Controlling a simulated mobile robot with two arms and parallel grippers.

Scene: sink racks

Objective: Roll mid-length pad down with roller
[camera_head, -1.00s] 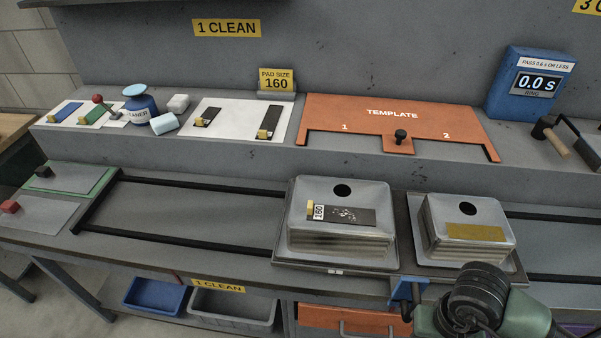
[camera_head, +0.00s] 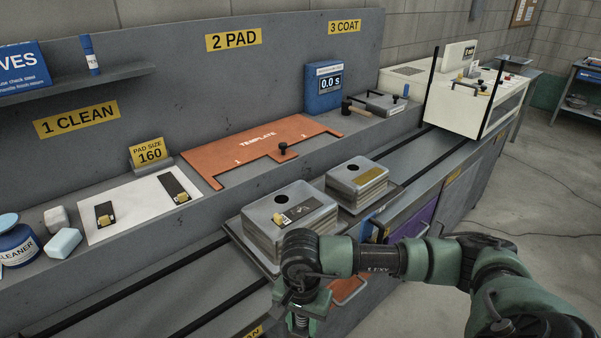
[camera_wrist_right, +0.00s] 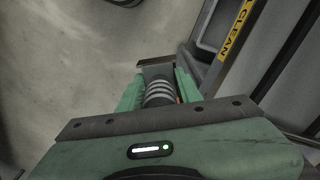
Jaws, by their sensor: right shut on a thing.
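A dark pad (camera_head: 306,209) with a pale marking and a yellow end lies on the upturned underside of the left steel sink (camera_head: 270,226), beside its drain hole. My right gripper (camera_head: 299,322) hangs low at the bottom of the head view, in front of that sink and apart from the pad. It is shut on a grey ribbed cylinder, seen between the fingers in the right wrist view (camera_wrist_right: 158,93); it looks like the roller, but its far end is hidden. My left gripper is not in view.
A second sink (camera_head: 356,185) stands close to the right. The orange template (camera_head: 255,150) lies on the shelf behind, with a white sheet (camera_head: 140,204) bearing two pads to its left. A mallet-like tool (camera_head: 351,107) lies near the blue timer (camera_head: 324,86). Dark rails run along the bench.

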